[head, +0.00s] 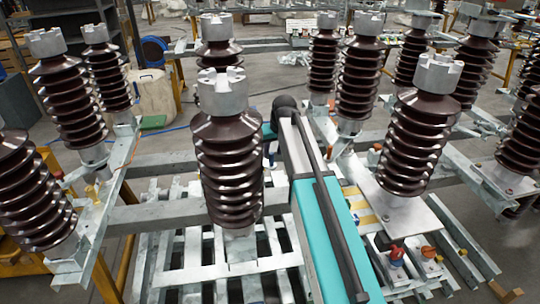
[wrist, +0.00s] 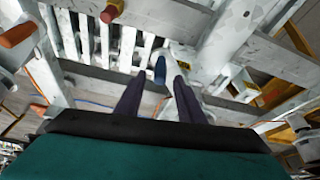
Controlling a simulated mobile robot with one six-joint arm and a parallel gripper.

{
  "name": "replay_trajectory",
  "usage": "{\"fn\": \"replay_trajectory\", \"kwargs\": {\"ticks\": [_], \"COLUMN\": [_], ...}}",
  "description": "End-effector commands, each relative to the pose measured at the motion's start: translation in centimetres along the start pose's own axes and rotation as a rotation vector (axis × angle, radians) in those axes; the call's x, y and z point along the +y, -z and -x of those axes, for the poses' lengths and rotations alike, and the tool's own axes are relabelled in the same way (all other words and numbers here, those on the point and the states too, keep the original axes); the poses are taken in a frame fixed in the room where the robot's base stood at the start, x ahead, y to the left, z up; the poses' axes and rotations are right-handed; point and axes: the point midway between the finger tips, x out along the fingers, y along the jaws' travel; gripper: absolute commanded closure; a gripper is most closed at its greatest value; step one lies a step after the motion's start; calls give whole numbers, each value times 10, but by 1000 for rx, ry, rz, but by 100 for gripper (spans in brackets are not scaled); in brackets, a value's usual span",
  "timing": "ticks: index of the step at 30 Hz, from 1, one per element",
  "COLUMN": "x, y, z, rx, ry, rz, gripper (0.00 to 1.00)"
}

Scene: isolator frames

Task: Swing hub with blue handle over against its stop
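The blue handle (wrist: 160,69) shows in the wrist view, just beyond and between the tips of my two dark fingers. It looks short and rounded and points roughly toward me. A pale grey rounded part (wrist: 181,53) beside it may be its hub; its stop cannot be made out. My gripper (wrist: 158,80) is open, with a clear gap between the fingers and nothing held. I cannot tell whether a finger touches the handle. In the head view my arm reaches forward over the frames, and my gripper and the blue handle cannot be made out.
In the wrist view a red handle (wrist: 112,10) and an orange handle (wrist: 17,33) stand nearby. In the head view a red handle (head: 396,256) and an orange one (head: 428,252) sit at the lower right. Tall brown ribbed insulators (head: 229,165) crowd both sides of my arm.

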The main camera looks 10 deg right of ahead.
Motion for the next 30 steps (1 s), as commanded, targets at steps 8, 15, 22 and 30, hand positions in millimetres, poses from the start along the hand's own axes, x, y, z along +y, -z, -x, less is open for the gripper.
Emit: {"fn": "replay_trajectory", "kwargs": {"ticks": [8,15,22,30], "x": [0,0,0,0], "y": [0,0,0,0], "z": [-28,-39,-40,-40], "rx": [-2,-1,-1,0], "ry": [0,0,0,0], "rz": [0,0,0,0], "gripper": [65,65,65,99]}}
